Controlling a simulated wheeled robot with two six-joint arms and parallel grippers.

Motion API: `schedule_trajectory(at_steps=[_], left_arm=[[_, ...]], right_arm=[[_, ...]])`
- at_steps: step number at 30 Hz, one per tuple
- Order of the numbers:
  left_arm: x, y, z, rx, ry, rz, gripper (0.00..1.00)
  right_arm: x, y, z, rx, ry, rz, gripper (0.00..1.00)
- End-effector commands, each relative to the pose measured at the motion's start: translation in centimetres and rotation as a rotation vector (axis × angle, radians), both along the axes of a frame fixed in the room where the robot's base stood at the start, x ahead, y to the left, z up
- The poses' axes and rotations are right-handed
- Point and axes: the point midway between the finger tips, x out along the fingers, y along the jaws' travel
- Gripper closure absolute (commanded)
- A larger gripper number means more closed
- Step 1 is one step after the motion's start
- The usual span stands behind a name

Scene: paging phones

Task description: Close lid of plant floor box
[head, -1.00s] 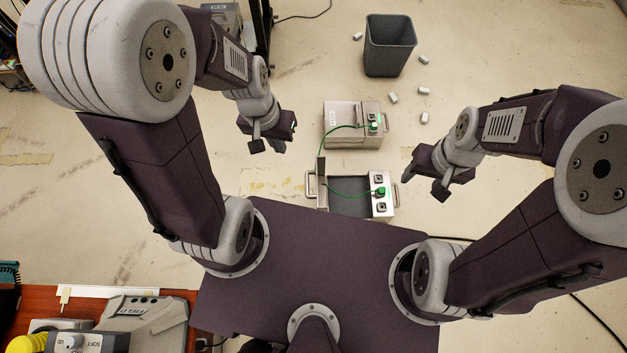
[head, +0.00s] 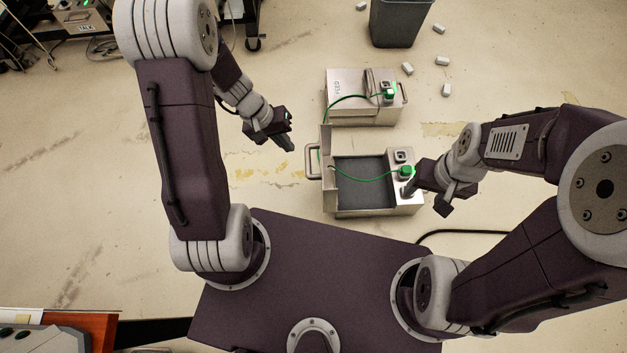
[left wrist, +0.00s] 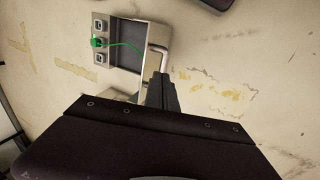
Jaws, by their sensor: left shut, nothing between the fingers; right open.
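The open floor box (head: 375,213) stands on the floor in front of my base, with a dark, empty-looking interior. Its raised lid (head: 327,150) stands up along the left side, beside a handle (head: 311,162). A green cable runs from the lid side to a green plug on the right panel. My left gripper (head: 286,143) is shut and empty, left of the lid and apart from it in the head view. In the left wrist view, its fingers (left wrist: 162,92) point toward the box's handle side (left wrist: 157,50). My right gripper (head: 426,197) is open over the right panel's edge, hiding part of it.
A second, closed metal box (head: 350,108) with a green plug stands just behind. A grey bin (head: 394,22) and several small white pieces (head: 442,61) lie beyond. A bench (head: 95,325) is at lower left. The floor left of the boxes is clear.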

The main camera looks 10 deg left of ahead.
Motion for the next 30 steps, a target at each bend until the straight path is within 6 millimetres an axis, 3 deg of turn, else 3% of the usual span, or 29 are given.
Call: schedule_trajectory(at_steps=[1, 3, 11, 26, 30], left_arm=[[0.1, 0.2, -3.0, -0.007, 0.004, 0.013, 1.0], [0.3, 0.4, -3.9, -0.014, 0.005, 0.027, 1.0], [0.4, 0.4, -4.2, -0.019, 0.007, 0.035, 1.0], [1.4, -3.2, -13.8, -0.017, 0.008, 0.032, 1.0], [2.0, -5.4, -13.1, -0.017, 0.004, 0.029, 1.0]], right_arm=[[0.0, 0.0, -2.6, 0.0, -0.001, 0.0, 0.43], [0.0, 0.0, -3.3, 0.0, -0.001, 0.0, 0.43], [0.0, 0.0, -3.4, 0.0, -0.001, 0.0, 0.43], [0.0, 0.0, -10.6, 0.0, -0.001, 0.0, 0.43], [0.0, 0.0, -10.5, 0.0, -0.001, 0.0, 0.43]])
